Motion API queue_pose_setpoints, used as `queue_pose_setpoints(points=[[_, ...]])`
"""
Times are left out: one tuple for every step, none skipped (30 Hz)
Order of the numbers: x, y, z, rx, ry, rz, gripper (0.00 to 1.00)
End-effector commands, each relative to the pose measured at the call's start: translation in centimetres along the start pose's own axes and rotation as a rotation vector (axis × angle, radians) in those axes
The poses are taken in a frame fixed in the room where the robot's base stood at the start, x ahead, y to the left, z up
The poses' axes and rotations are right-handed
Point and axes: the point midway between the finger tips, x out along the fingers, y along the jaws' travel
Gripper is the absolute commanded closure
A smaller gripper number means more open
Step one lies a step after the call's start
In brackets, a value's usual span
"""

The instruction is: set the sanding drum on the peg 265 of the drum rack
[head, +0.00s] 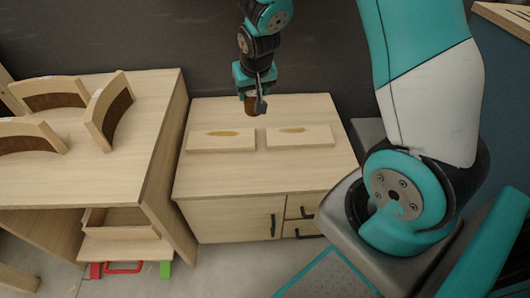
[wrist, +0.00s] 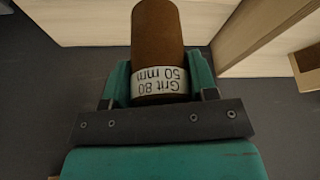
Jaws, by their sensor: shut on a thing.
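My gripper (head: 253,92) is shut on the sanding drum (head: 251,107), in front of the dark wall and above the back of a low wooden cabinet. In the wrist view the drum (wrist: 158,38) is a brown cylinder with a pale band reading "Grit 80 50 mm", upside down in the picture. The jaws of my gripper (wrist: 163,84) stand on either side of its banded end, and its brown end points away from the gripper. I cannot make out a drum rack or a peg marked 265 in either view.
The cabinet (head: 255,176) carries two flat boards (head: 221,138) (head: 299,136) with orange-brown marks. A wooden table (head: 110,175) at left holds several curved chair parts (head: 110,110). Grey floor is open in front.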

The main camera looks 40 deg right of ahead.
Motion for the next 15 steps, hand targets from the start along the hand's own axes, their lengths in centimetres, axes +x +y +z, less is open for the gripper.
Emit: queue_pose_setpoints(points=[[1.2,0.2,0.5,0.016,0.008,0.003,0.75],[1.1,0.3,0.5,0.025,0.008,0.006,0.75],[1.0,0.4,0.5,0.036,0.007,0.009,0.75],[0.9,0.5,0.6,0.043,0.006,0.011,0.75],[0.7,0.6,0.6,0.049,0.006,0.012,0.75],[0.6,0.7,0.7,0.056,0.004,0.015,0.75],[0.5,0.8,0.7,0.061,0.004,0.016,0.75],[0.4,0.8,0.7,0.065,0.004,0.017,0.75],[0.4,0.9,0.8,0.069,0.001,0.019,0.75],[0.5,0.9,0.8,0.071,0.000,0.020,0.75],[0.7,0.9,1.0,0.072,-0.001,0.020,0.75],[1.2,0.9,1.2,0.073,-0.002,0.021,0.75],[1.8,0.9,1.4,0.074,-0.003,0.021,0.75],[2.4,0.9,1.7,0.074,-0.004,0.022,0.75],[3.4,0.9,2.2,0.073,-0.005,0.022,0.75]])
